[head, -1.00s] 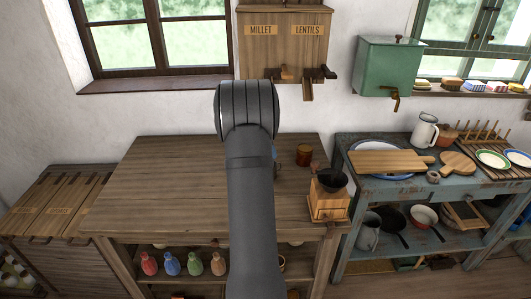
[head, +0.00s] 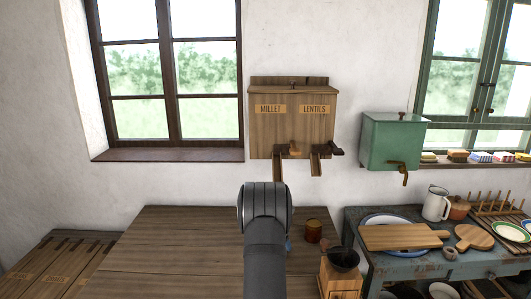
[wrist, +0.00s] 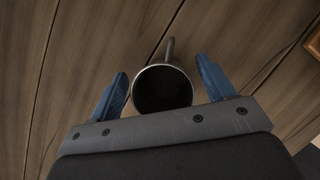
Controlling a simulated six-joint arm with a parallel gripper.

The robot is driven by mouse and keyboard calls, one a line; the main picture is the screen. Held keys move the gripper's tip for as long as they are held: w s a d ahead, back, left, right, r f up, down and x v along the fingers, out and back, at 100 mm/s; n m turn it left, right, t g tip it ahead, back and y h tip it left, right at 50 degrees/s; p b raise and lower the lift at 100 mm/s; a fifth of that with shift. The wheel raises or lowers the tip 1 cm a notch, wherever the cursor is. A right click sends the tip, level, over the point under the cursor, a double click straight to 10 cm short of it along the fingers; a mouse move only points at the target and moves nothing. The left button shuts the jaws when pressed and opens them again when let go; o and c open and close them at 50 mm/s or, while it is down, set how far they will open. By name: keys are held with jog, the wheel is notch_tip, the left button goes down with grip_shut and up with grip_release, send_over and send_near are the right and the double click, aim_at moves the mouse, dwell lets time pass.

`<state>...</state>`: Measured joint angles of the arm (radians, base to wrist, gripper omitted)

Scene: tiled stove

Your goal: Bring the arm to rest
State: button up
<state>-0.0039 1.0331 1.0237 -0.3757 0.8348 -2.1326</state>
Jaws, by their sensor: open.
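My gripper (wrist: 162,68) shows in the wrist view with its two blue fingers apart. A dark, round, hollow mug (wrist: 163,88) with a handle is between the fingers, and a gap shows on either side of it. It stands on the wooden table (wrist: 85,60). In the head view my own dark arm covers most of the gripper. Only a small blue piece shows beside it, over the table (head: 160,255). The mug is hidden there.
The millet and lentils dispenser (head: 291,125) and green tank (head: 392,142) hang on the wall behind. A blue bench (head: 400,266) with boards and dishes is right. The table's left is clear.

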jog(key=shift+w+d+f, duration=0.15)
jog(key=shift+f, duration=0.25)
jog(key=shift+r, duration=1.7)
